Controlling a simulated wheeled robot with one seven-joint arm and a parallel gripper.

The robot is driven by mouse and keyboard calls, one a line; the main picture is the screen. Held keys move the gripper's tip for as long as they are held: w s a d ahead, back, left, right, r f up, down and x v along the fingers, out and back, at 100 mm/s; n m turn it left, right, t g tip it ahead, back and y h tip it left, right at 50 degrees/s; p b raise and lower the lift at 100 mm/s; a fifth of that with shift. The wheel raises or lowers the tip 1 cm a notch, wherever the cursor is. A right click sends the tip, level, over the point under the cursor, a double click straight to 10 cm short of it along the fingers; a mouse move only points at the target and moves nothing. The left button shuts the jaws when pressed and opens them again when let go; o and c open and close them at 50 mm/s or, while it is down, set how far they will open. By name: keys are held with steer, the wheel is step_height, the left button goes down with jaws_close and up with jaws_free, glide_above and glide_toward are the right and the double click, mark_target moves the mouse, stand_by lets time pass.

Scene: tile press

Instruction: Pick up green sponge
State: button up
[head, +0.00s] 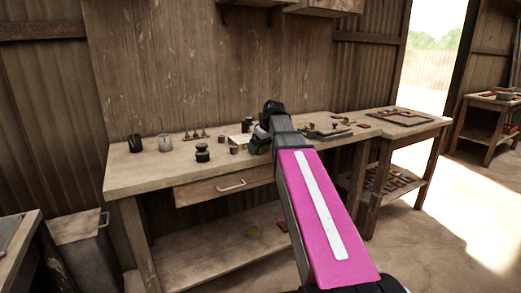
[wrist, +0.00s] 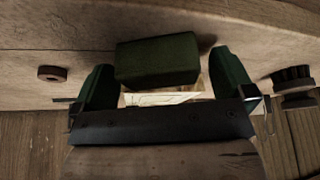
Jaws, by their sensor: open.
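The green sponge (wrist: 157,60) is a dark green block in the wrist view, lying at the upper middle. My gripper (wrist: 165,82) is open, with one green finger to the left of the sponge and one to its right. In the head view my gripper (head: 262,140) is over the workbench, and my arm hides much of that spot. I cannot make out the sponge clearly there.
The wooden workbench (head: 150,178) holds a dark cup (head: 135,143), a grey cup (head: 164,143) and a black stacked object (head: 203,152) left of my gripper. A pale sheet (wrist: 160,98) lies below the sponge.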

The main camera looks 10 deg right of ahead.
steer(key=c, duration=1)
steer(key=shift+r, duration=0.1)
steer(key=shift+r, duration=0.5)
steer(key=r, duration=0.2)
steer(key=a+r, duration=0.1)
steer(key=shift+s+r, duration=0.25)
steer(key=shift+s, duration=0.05)
steer(key=s+a+r, duration=0.5)
steer(key=a+r, duration=0.1)
steer(key=a, duration=0.3)
steer(key=shift+s+r, duration=0.15)
steer(key=shift+s, duration=0.05)
